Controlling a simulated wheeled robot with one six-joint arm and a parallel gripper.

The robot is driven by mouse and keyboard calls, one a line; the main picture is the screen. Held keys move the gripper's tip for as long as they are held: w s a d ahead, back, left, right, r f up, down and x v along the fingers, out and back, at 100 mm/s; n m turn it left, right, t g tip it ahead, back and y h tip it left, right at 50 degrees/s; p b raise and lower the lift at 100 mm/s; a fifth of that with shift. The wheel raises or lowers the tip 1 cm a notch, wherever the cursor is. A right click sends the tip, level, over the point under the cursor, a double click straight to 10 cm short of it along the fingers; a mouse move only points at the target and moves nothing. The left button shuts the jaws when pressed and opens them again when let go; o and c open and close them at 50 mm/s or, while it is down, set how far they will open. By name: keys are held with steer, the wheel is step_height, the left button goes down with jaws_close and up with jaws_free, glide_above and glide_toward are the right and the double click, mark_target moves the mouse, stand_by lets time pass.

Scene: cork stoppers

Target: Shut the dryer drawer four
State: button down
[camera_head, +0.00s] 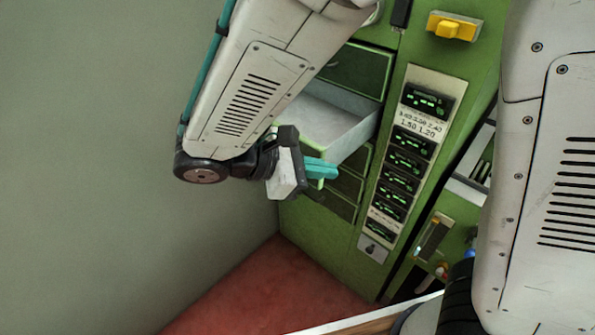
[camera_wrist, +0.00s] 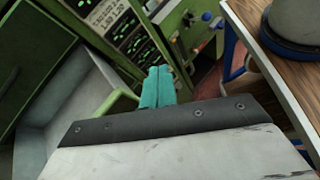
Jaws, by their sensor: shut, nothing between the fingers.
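A dryer drawer (camera_head: 333,112) with a pale interior stands pulled out from the green dryer cabinet (camera_head: 400,55). Its number is not readable, so I cannot tell if it is drawer four. My arm hides part of the drawer.
Another drawer front (camera_head: 357,70) above is closed, and closed fronts (camera_head: 328,199) lie below. A display panel (camera_head: 403,160) runs down the cabinet's right side. A wooden table (camera_wrist: 262,45) stands at the right in the wrist view. Red floor (camera_head: 265,290) lies clear below; a grey wall (camera_head: 90,150) is left.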

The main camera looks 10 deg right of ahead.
steer(key=a+f+n+t+h, duration=0.1)
steer(key=a+f+n+t, duration=0.35)
steer(key=a, duration=0.25)
steer(key=a+f+n+t+h, duration=0.1)
steer(key=a+f+n+t, duration=0.2)
steer(key=a+n+t, duration=0.3)
steer(key=w+d+m+g, duration=0.1)
steer(key=w+d, duration=0.6)
steer(key=d, duration=0.3)
steer(key=shift+w+d, duration=0.3)
steer(key=shift+w, duration=0.05)
steer(key=shift+r+m, duration=0.1)
steer(key=shift+m, duration=0.15)
